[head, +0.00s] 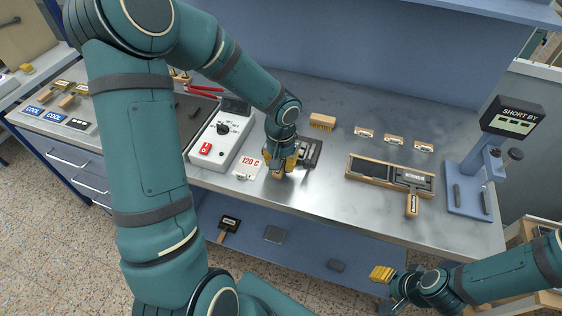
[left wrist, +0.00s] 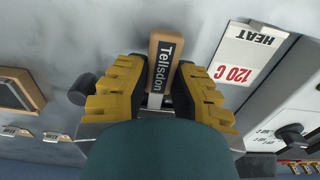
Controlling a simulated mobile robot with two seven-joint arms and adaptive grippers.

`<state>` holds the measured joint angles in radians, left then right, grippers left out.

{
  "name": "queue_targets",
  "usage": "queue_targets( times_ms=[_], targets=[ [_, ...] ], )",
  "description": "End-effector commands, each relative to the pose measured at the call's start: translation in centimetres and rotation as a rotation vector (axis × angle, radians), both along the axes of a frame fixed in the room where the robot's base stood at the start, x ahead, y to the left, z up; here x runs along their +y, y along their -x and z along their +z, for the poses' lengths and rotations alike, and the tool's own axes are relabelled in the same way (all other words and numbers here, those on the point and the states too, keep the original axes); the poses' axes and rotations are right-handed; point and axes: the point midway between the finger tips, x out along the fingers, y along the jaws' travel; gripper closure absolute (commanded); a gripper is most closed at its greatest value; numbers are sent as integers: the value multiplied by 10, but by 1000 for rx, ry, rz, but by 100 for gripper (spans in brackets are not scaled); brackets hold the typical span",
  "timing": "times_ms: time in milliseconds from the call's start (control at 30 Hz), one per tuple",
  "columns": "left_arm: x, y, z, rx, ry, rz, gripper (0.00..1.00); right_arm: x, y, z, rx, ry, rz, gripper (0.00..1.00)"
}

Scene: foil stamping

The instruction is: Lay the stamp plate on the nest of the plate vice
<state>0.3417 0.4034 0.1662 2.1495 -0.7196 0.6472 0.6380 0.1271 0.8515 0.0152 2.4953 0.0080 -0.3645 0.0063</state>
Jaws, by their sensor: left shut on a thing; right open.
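My left gripper (head: 285,165) is over the steel bench at the plate vice (head: 313,150), a dark and grey block. The vice's round knob (left wrist: 83,90) shows beside the left finger in that view. The fingers and wrist hide most of the vice and the piece's underside, so I cannot tell whether it touches the nest. My right gripper (head: 385,275) is open and empty, in front of the bench.
A control box (head: 222,135) and a "120 C" card (head: 248,166) stand left of the vice. A brush (head: 322,121) is behind it. A wooden tray (head: 375,172), several small plates (head: 394,140) and a "SHORT BY" gauge (head: 512,120) are to the right.

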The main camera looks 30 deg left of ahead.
Motion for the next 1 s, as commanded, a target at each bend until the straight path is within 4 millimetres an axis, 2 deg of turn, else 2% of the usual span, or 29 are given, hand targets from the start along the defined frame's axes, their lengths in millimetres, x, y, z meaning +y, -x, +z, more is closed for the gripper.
queue_targets(
  times_ms=[100,400,433,500,833,1000],
  targets=[
    [0,-1,-5,-3,0,-1,100,0,2,-6,3,-1,2,49],
    [0,-1,-5,-3,0,0,100,0,2,-5,4,-1,4,49],
    [0,-1,-5,-3,0,0,70,0,2,-5,4,-1,4,49],
    [0,-1,-5,-2,1,0,49,0,2,-5,4,-1,4,49],
    [0,0,-4,0,0,0,49,0,1,-6,3,-1,3,49],
    [1,-1,12,-4,-2,2,49,0,1,-6,3,-1,3,49]
  ],
)
